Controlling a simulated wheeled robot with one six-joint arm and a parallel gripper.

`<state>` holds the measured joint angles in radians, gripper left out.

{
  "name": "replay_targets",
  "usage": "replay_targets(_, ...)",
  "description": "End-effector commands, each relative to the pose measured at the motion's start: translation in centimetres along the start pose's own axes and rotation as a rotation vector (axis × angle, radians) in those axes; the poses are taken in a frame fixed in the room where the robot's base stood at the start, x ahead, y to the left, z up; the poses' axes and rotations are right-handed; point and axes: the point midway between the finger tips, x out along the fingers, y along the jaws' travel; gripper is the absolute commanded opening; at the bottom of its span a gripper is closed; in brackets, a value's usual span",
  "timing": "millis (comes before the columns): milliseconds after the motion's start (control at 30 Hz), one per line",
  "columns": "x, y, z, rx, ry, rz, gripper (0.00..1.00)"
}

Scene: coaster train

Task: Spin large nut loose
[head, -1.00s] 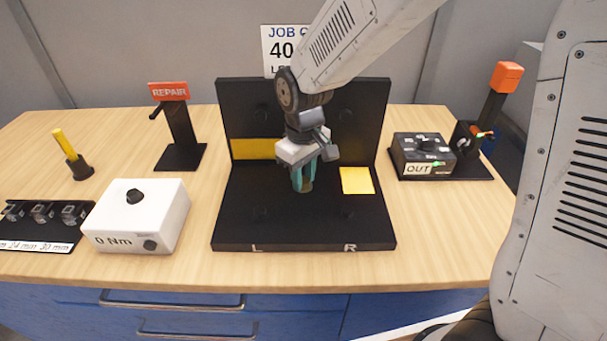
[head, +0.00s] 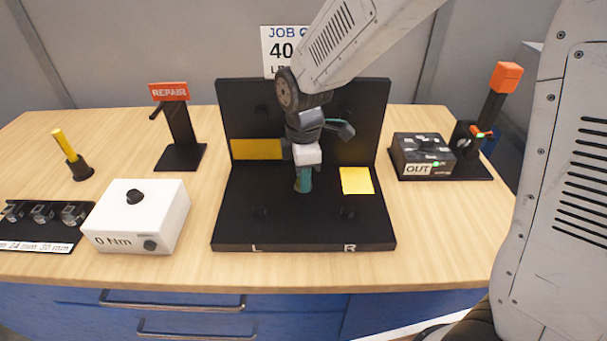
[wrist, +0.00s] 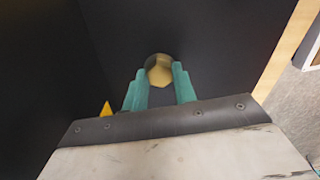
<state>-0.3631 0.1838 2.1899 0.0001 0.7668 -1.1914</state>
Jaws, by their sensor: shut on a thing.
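The large nut (wrist: 160,71) shows in the wrist view as a brass-coloured, many-sided piece against the black fixture. My gripper (wrist: 160,85) has teal fingers and is shut on the nut, one finger on each side of it. In the head view my gripper (head: 303,183) points down at the base plate of the black L-shaped fixture (head: 300,225), near its upright back panel. The fingers hide the nut there. Whether the nut has lifted off the plate I cannot tell.
A yellow square (head: 357,181) lies right of my gripper on the plate. A white box marked 0 Nm (head: 137,217) and a REPAIR stand (head: 180,133) are left. A dark box marked OUT (head: 423,154) is right.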

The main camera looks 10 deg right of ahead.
Motion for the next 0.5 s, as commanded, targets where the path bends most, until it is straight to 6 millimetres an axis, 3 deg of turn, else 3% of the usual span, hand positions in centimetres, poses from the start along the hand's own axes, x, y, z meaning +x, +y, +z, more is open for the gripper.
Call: replay_targets(500, 0.17, -0.08, 0.04, -0.3, -0.001, -0.004, 0.04)
